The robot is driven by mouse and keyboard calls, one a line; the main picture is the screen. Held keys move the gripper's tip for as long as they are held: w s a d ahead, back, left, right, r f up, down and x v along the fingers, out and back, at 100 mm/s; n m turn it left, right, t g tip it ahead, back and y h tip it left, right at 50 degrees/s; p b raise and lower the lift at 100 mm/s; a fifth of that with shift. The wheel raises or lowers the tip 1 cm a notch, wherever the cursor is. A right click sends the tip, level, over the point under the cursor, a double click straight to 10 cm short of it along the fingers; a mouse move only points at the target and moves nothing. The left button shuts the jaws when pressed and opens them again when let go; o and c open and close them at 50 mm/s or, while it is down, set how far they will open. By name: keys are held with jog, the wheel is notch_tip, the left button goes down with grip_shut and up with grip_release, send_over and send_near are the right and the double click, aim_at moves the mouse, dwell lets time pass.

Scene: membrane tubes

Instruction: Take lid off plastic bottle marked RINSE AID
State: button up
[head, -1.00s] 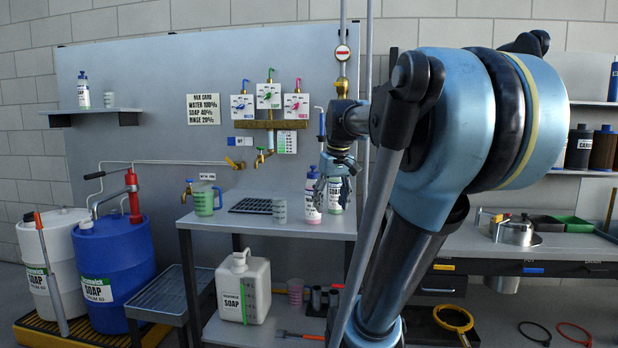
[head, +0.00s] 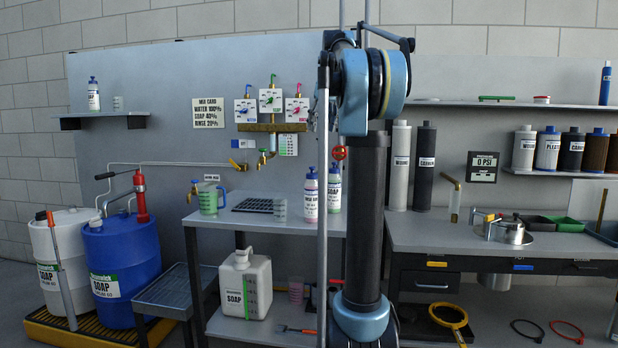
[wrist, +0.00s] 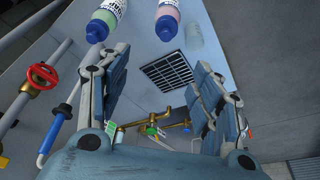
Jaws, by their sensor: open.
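The RINSE AID bottle appears to be the one with pink liquid (head: 310,200), standing upright on the bench with its blue lid (head: 311,171) on; its label is too small to read surely. In the wrist view the pink bottle (wrist: 168,8) shows at the top with its blue lid (wrist: 167,29) towards me. A similar bottle with green liquid (head: 334,193) and a blue lid stands close to its right; it also shows in the wrist view (wrist: 108,14). My gripper (wrist: 158,88) is open and empty, apart from both bottles. In the head view my arm mostly hides it.
A dark grid (head: 254,205), a clear cup (head: 281,210) and a green jug (head: 209,200) share the bench (head: 270,222). Brass taps (head: 263,158) stick out behind. A red valve wheel (wrist: 42,76) and pipe are close to my gripper in the wrist view.

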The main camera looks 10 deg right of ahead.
send_over(312, 167)
jog(key=d, duration=0.1)
jog(key=x, duration=0.3)
jog(key=s+d+x, duration=0.1)
jog(key=x, duration=0.3)
jog(key=s+x, duration=0.1)
jog(key=x, duration=0.3)
jog(key=shift+d+f, duration=0.3)
jog(key=shift+f, duration=0.2)
jog(key=shift+s+a+x, duration=0.1)
jog(key=shift+s+x, duration=0.1)
jog(key=shift+x, duration=1.1)
jog(key=shift+s+a+x, duration=0.1)
jog(key=shift+s+x, duration=0.1)
jog(key=shift+x, duration=1.1)
jog(key=shift+f, duration=0.1)
jog(key=c, duration=0.7)
